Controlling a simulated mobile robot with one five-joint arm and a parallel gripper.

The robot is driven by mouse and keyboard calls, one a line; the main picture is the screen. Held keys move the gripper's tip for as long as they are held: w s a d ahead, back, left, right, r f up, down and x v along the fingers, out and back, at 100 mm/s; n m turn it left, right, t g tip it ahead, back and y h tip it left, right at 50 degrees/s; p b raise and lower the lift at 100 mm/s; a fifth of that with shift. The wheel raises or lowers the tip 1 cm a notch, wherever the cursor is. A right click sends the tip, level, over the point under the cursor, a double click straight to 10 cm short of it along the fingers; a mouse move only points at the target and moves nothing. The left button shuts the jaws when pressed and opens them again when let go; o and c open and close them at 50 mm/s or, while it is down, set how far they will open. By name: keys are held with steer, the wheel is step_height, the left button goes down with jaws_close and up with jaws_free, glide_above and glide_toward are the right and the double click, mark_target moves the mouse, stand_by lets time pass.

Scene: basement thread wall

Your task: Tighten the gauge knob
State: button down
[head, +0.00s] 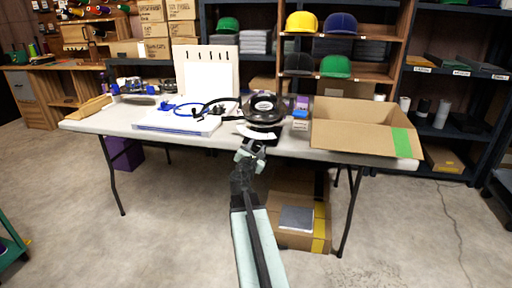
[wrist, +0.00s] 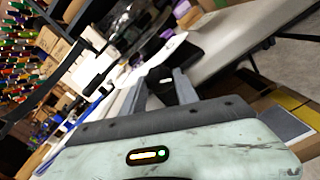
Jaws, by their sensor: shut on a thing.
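A black round device (head: 264,108) with a pale disc on top stands at the front edge of the table. A white curved gauge plate (head: 256,132) sticks out at its front and also shows in the wrist view (wrist: 155,58). My gripper (head: 250,153) is just in front of and below this plate. In the wrist view my gripper (wrist: 160,90) has its two fingers on either side of a small dark part with a white mark (wrist: 165,81). This part appears to be the gauge knob, and the fingers are shut on it. The fingers hide most of its shape.
An open cardboard box (head: 360,130) stands to the right on the white table (head: 285,146). A white flat board (head: 178,122) with blue cable lies to the left. A cardboard box (head: 298,240) sits on the floor below.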

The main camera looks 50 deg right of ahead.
steer(key=m, duration=0.6)
steer(key=shift+w+a, duration=0.2)
steer(key=m, duration=0.5)
steer(key=shift+r+m, duration=0.1)
steer(key=shift+m, duration=0.3)
steer(key=c, duration=0.9)
jaws_free()
steer(key=shift+d, duration=0.1)
steer(key=shift+s, duration=0.1)
